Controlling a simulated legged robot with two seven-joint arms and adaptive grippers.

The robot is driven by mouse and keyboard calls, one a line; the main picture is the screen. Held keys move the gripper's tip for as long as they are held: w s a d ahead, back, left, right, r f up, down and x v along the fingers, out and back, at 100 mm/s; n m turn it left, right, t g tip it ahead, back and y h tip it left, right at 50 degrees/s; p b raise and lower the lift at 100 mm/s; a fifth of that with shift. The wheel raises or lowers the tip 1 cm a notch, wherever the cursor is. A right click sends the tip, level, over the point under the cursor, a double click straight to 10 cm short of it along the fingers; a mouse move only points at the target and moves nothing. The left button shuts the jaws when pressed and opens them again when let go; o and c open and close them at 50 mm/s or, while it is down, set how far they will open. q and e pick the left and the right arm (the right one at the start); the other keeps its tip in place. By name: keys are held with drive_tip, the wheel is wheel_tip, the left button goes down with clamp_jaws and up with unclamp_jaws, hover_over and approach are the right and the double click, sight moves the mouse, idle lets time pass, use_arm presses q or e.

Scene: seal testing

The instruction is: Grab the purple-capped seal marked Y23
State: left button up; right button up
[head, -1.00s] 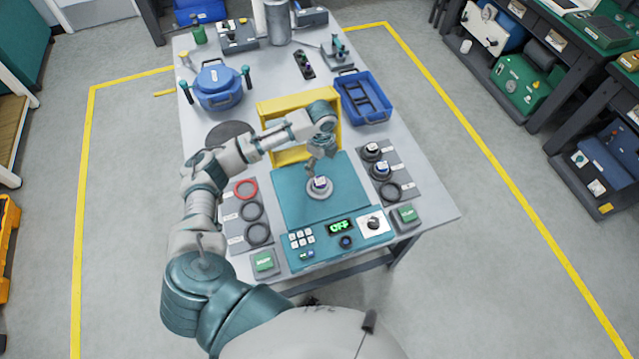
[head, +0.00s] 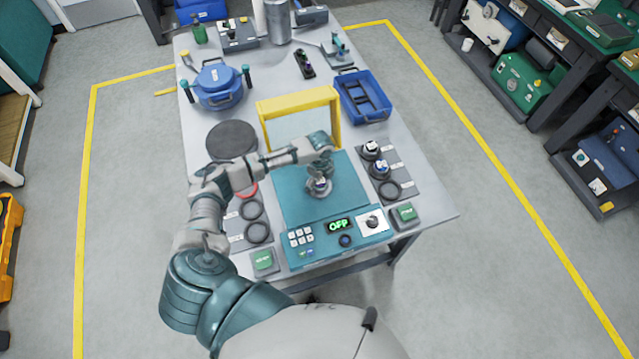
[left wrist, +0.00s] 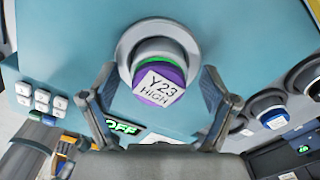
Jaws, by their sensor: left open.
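The seal marked Y23 HIGH (left wrist: 160,88) has a purple cap with a white label and a green band. It sits upright in a round grey fitting (left wrist: 168,30) on the teal test plate. In the head view the seal (head: 320,184) is partly covered by my left gripper (head: 318,175), which is low over it and pointing down. In the left wrist view the fingers of my left gripper (left wrist: 158,72) are open, one on each side of the seal. Gaps show between fingers and cap, so it is not gripped. My right gripper is not in view.
Two other capped pieces (head: 370,149) stand on the right grey mat with a black ring (head: 389,190). More rings (head: 257,233) lie on the left mat. A yellow frame (head: 297,104) stands behind the plate. The control panel (head: 339,239) reading OFF is in front.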

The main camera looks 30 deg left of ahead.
use_arm(q)
drive_tip(key=shift+c, duration=0.7)
drive_tip(key=shift+d+r, duration=0.1)
drive_tip(key=c, duration=0.4)
clamp_jaws()
drive_tip(key=shift+a, duration=0.3)
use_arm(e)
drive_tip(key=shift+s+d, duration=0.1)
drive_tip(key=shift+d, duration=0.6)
